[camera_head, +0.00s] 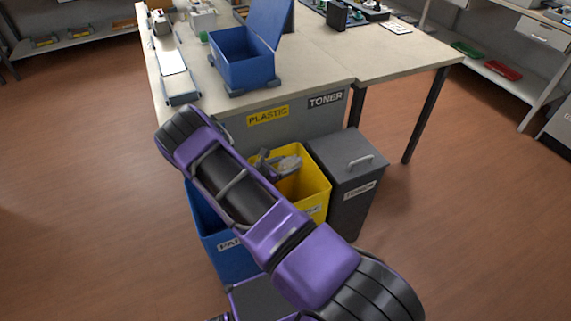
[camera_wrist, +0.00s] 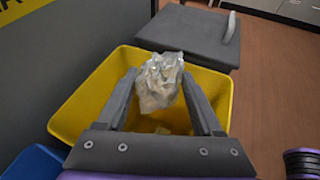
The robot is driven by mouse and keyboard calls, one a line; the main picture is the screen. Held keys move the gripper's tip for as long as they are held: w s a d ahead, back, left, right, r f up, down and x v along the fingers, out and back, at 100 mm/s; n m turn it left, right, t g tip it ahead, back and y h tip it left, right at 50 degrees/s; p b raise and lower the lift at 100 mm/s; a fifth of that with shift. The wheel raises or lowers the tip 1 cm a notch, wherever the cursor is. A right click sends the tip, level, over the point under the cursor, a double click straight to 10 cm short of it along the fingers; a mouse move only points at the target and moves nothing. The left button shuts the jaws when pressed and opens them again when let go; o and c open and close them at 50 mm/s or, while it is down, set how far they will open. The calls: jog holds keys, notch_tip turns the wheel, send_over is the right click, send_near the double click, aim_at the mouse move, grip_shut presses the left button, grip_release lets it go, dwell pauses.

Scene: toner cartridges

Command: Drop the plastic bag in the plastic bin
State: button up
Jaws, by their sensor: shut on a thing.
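The plastic bag (camera_wrist: 158,82) is clear, crumpled and held between the fingertips of my gripper (camera_wrist: 160,88). In the wrist view it hangs over the open mouth of the yellow plastic bin (camera_wrist: 75,115). In the head view the bin (camera_head: 318,190) stands in front of the table, and the bag (camera_head: 291,165) shows at its opening beside my gripper (camera_head: 276,164). My arm covers the bin's left part. How far the bag is above or below the rim is hard to tell.
A grey lidded toner bin (camera_head: 352,185) stands right of the yellow bin, its lid shut. A blue paper bin (camera_head: 232,262) is at the left, partly under my arm. The table (camera_head: 320,75) behind carries an open blue box (camera_head: 240,62). Floor at the right is clear.

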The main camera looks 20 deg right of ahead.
notch_tip(320, 180, down, 5)
jog(key=b, duration=0.3)
jog(key=shift+f, duration=0.15)
jog(key=o, duration=1.3)
jog(key=shift+a, duration=0.15)
jog(key=p+v, duration=0.1)
jog(key=v, duration=1.6)
